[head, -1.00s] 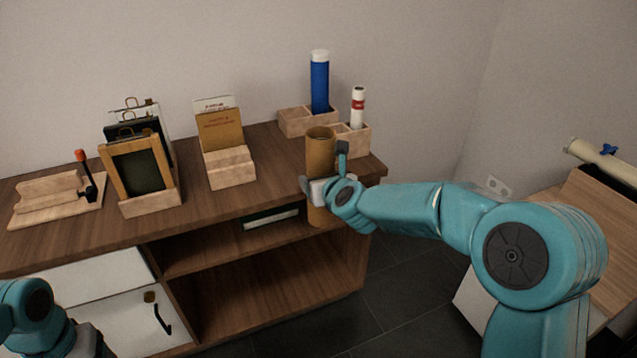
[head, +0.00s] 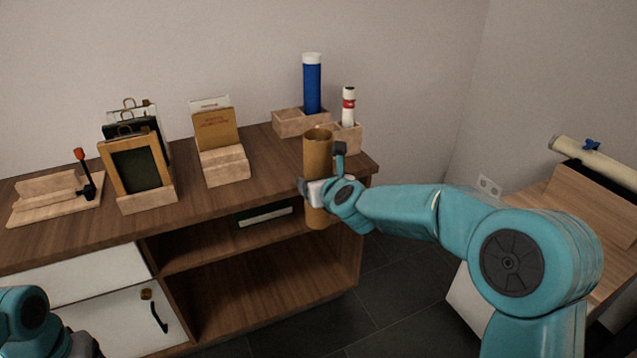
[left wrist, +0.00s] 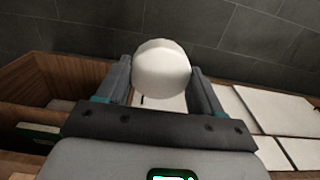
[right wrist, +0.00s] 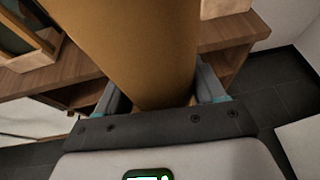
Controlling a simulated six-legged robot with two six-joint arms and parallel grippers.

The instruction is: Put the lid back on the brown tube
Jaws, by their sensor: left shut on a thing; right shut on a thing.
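The brown tube (head: 318,155) stands upright in my right gripper (head: 314,192), in front of the sideboard's right front edge. Its top shows a dark opening without a lid. In the right wrist view the tube (right wrist: 135,45) fills the space between the fingers of my right gripper (right wrist: 165,95), which is shut on it. In the left wrist view a white round lid (left wrist: 162,69) sits between the fingers of my left gripper (left wrist: 160,85), which is shut on it. In the head view only part of my left arm shows at the lower left; its gripper and the lid are outside that view.
A blue tube (head: 312,85) and a white-and-red tube (head: 348,106) stand in wooden holders at the back of the sideboard (head: 90,240). A card holder (head: 224,166), framed boards (head: 136,165) and a wooden stand (head: 55,205) stand further left. A side table (head: 575,215) is at right.

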